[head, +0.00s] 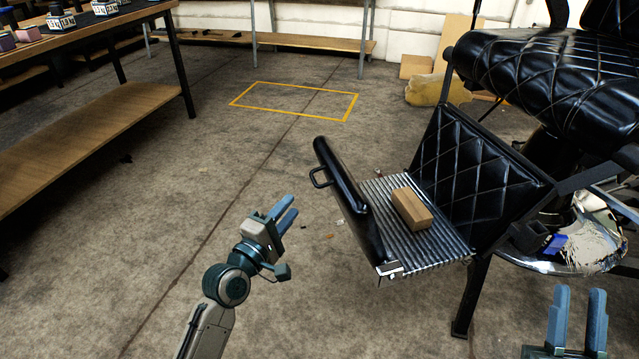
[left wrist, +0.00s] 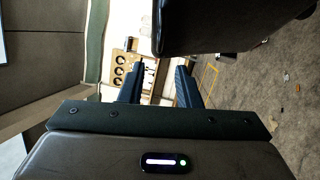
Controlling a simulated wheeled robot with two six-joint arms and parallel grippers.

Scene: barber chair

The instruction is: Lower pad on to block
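The black pad (head: 348,198) stands tilted up along the left edge of the chair's ribbed metal footrest (head: 447,250). A dark handle (head: 321,178) sticks out from its left side. A wooden block (head: 411,209) lies on the footrest, right of the pad and apart from it. My left gripper (head: 286,208) is left of the pad, below the handle, with its fingers apart and empty. In the left wrist view its two blue fingers (left wrist: 158,82) are spread, and a black padded shape (left wrist: 225,25), likely the pad, is above them. My right gripper (head: 578,312) is open and empty at bottom right.
The quilted black chair seat (head: 550,85) and leg panel (head: 475,175) stand right of the footrest. A chrome base (head: 590,240) is near my right gripper. A wooden workbench (head: 80,130) is at left. Floor around my left arm is mostly clear, with a yellow outlined rectangle (head: 345,118) beyond.

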